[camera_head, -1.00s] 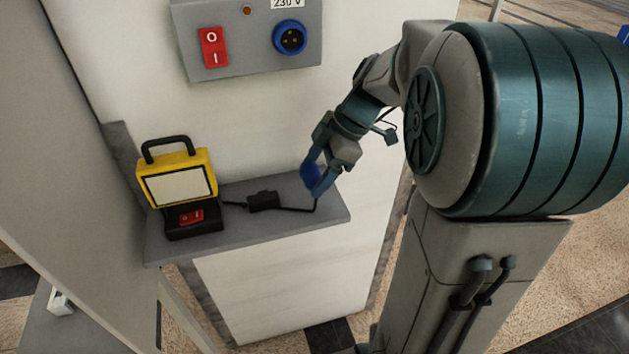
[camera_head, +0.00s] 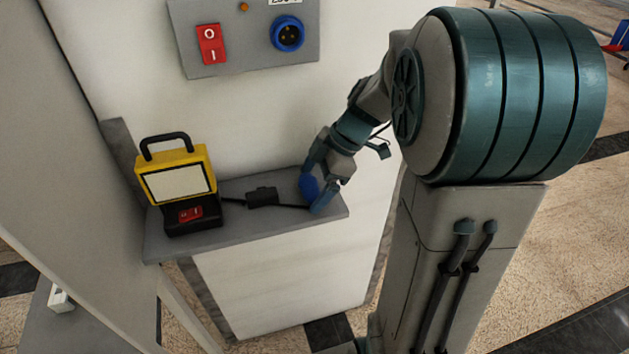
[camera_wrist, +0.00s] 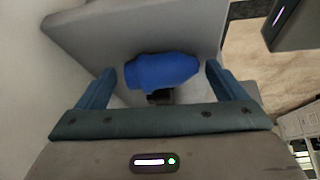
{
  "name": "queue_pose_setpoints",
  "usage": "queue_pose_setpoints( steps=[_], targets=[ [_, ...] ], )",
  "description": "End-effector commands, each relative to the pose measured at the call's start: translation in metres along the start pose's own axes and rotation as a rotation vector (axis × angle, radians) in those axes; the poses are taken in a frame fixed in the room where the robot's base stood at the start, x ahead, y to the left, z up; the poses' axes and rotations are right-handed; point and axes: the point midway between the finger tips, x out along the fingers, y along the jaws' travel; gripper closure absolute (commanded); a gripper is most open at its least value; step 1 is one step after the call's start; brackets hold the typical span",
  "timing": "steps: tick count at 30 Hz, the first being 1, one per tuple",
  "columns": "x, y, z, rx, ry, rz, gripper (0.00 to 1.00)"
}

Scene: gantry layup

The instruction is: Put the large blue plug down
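The large blue plug (camera_head: 308,187) is at the right end of the grey shelf (camera_head: 270,223), low at its surface; whether it rests fully on the shelf is hard to tell. A dark cable runs left from it. My gripper (camera_head: 320,190) is down around the plug. In the wrist view the plug (camera_wrist: 162,71) lies crosswise between my two fingers (camera_wrist: 160,75), with a narrow gap at each side, so the fingers look open and clear of it. A dark part shows just below the plug there.
A yellow work lamp (camera_head: 177,182) on a black base with a red switch stands at the shelf's left. A black box (camera_head: 261,197) sits on the cable. Above, a grey wall panel (camera_head: 250,45) carries a red switch (camera_head: 211,44) and a blue socket (camera_head: 288,34).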

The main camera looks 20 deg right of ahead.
Motion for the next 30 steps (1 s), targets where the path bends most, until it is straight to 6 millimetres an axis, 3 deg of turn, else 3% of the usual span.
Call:
queue_pose_setpoints(
  steps=[10, 21, 30],
  targets=[
    [-0.010, 0.001, -0.001, -0.001, 0.000, 0.003, 0.09],
    [-0.088, 0.001, -0.001, 0.000, -0.001, 0.005, 0.09],
    [-0.120, -0.001, -0.002, 0.009, -0.003, 0.001, 0.09]
  ],
)
